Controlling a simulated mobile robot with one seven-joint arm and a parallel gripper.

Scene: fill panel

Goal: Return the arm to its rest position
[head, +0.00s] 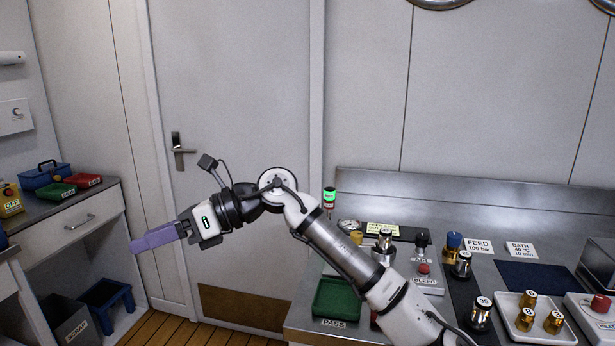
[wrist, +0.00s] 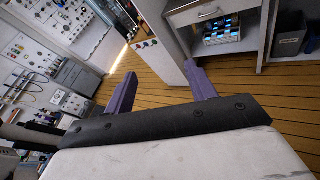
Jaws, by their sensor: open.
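My gripper (head: 158,237) is at the left of the head view, held in the air in front of the door and well clear of the bench. My arm reaches from the lower right, bends at an elbow and points its purple fingers left and slightly down. In the wrist view my two purple fingers (wrist: 162,88) stand wide apart with nothing between them. Behind them lie the wooden floor and cabinets.
A steel bench (head: 468,320) at right bears a green PASS tray (head: 337,299), a white tray (head: 508,325) with brass fittings, and a lit green indicator (head: 329,195). At left a counter (head: 75,213) has a blue toolbox (head: 45,176).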

